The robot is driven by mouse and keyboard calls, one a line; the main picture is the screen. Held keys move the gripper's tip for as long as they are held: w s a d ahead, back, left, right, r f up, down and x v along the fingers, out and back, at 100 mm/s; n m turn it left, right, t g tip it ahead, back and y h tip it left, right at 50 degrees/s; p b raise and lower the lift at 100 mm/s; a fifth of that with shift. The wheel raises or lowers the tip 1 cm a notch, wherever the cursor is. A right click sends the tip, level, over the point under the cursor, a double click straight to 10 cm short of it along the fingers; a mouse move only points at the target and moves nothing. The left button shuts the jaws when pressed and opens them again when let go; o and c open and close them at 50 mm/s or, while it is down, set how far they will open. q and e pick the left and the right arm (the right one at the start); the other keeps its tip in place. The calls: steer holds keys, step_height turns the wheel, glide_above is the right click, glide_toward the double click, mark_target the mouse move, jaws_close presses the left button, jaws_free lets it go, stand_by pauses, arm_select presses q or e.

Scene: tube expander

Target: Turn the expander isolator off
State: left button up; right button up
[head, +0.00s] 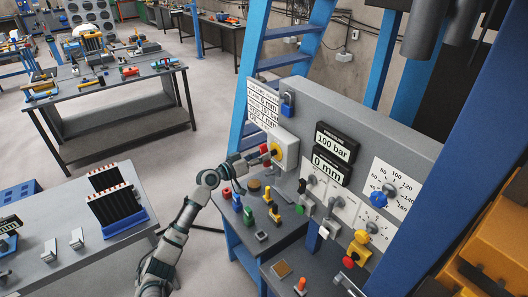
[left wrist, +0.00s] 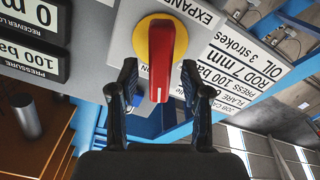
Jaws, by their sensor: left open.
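The expander isolator has a red handle (left wrist: 168,60) on a round yellow plate (left wrist: 146,38), set on a light box on the grey panel. In the head view, the isolator's box (head: 290,150) is at the left end of the panel. My left gripper (left wrist: 160,78) is open, with one black finger on each side of the red handle's free end. Gaps show beside the handle; I see no clear contact. In the head view, my left gripper (head: 254,158) reaches the isolator from the left and partly hides it. My right gripper is not in view.
Displays reading 100 bar (head: 333,147) and 0 mm (head: 327,168) are right of the isolator. A blue padlock (head: 287,104) is above it. Several knobs and small coloured parts crowd the bench below. A blue ladder (head: 290,60) stands behind.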

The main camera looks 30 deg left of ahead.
arm_select(q)
steer(key=shift+x, duration=0.95)
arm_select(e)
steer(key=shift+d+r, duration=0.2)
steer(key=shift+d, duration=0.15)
arm_select(q)
steer(key=shift+a, duration=0.2)
steer(key=shift+c, duration=0.5)
steer(key=shift+f, duration=0.1)
steer(key=c, duration=0.4)
steer(key=shift+s, duration=0.1)
steer(key=c, duration=0.4)
steer(key=shift+d, duration=0.2)
jaws_close()
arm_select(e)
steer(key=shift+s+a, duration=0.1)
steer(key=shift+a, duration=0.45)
